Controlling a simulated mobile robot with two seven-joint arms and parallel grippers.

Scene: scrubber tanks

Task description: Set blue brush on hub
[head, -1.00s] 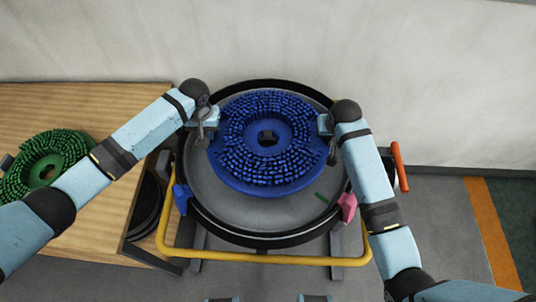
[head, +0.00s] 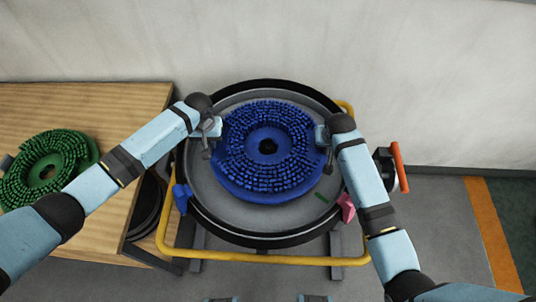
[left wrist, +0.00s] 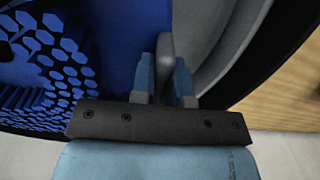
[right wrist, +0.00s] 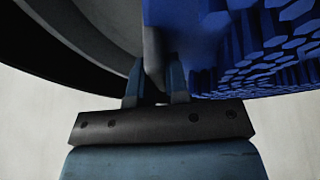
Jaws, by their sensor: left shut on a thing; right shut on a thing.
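The blue brush (head: 265,190), a thick bristled ring with a dark centre hole, is bristles up over the round grey pan of the black-rimmed tank (head: 212,207). My left gripper (head: 208,136) is shut on a grey grip at the brush's left edge; the grip shows between the fingers in the left wrist view (left wrist: 166,75). My right gripper (head: 326,142) is shut on a similar grip at the right edge, seen in the right wrist view (right wrist: 153,70). The hub is not distinguishable in the dark hole. I cannot tell whether the brush touches the pan.
A green brush (head: 55,158) lies on the wooden table (head: 110,108) at the left. A blue clamp (head: 181,198) and a pink clamp (head: 346,207) sit at the tank's rim. A yellow rail (head: 260,259) runs around the front. A wall stands behind.

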